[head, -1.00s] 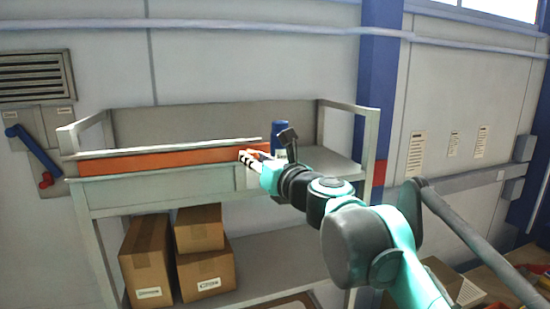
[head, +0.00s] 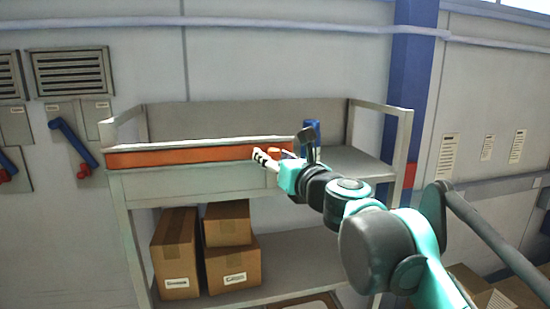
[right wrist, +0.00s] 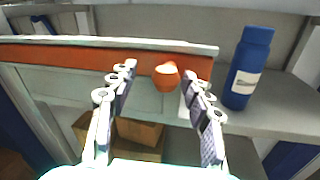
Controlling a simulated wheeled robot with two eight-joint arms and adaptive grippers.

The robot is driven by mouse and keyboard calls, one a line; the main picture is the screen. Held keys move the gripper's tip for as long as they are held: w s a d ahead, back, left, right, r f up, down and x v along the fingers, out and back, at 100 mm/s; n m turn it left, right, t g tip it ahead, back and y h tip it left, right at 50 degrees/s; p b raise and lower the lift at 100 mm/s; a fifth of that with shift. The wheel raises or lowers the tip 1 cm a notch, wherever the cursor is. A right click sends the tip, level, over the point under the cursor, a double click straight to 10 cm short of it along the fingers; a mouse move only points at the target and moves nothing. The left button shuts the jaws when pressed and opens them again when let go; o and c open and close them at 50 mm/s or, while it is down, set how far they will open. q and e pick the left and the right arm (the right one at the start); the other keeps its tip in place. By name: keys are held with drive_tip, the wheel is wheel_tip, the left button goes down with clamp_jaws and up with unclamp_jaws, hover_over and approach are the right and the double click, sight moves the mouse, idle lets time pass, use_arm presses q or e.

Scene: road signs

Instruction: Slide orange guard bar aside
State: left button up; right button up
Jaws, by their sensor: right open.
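The orange guard bar (head: 190,156) runs along the front of the upper shelf, under a pale rail, and reaches from the left post to my right gripper. In the right wrist view the bar (right wrist: 60,56) spans the picture, and a round orange knob (right wrist: 165,76) stands out near its right end. My right gripper (head: 267,157) is at the bar's right end. Its fingers (right wrist: 157,88) are open, one on each side of the knob; I cannot tell if they touch it. My left gripper is not in view.
A blue bottle (right wrist: 247,66) stands on the shelf just right of the bar's end; it also shows in the head view (head: 312,132). The shelf (head: 350,162) is bare to its right. Cardboard boxes (head: 228,240) sit on the lower shelf. A blue post (head: 408,90) stands behind at right.

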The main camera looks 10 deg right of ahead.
drive_tip(key=shift+s+d, duration=0.15)
drive_tip(key=v, duration=1.1)
drive_tip(key=shift+s, duration=0.3)
drive_tip(key=s+a+f+n+g+b, duration=0.15)
drive_tip(key=f+n+b, duration=0.55)
drive_tip(key=f, duration=0.8)
drive_tip(key=s+a+f+n+g+b, duration=0.1)
drive_tip(key=s+f+n+g+b, duration=0.15)
drive_tip(key=f+n+b, duration=0.85)
drive_tip(key=s+a+f+n+g+b, duration=0.1)
drive_tip(key=a+f+n+g+b, duration=0.15)
drive_tip(key=f, duration=1.65)
drive_tip(key=s+d+f+n+g+h+b, duration=0.1)
drive_tip(key=s+d+f+n+b, duration=0.2)
drive_tip(key=f, duration=0.9)
drive_tip(key=s+d+f+n+g+h+b, duration=0.1)
drive_tip(key=f+n+b, duration=0.5)
drive_tip(key=f, duration=0.6)
drive_tip(key=s+d+f+n+g+h+b, duration=0.2)
drive_tip(key=f+b, duration=0.6)
drive_tip(key=f, duration=0.5)
drive_tip(key=s+d+n+h, duration=0.1)
drive_tip(key=s+d+n, duration=0.1)
drive_tip(key=d+n, duration=0.1)
drive_tip(key=shift+s+d, duration=0.2)
drive_tip(key=shift+s, duration=0.1)
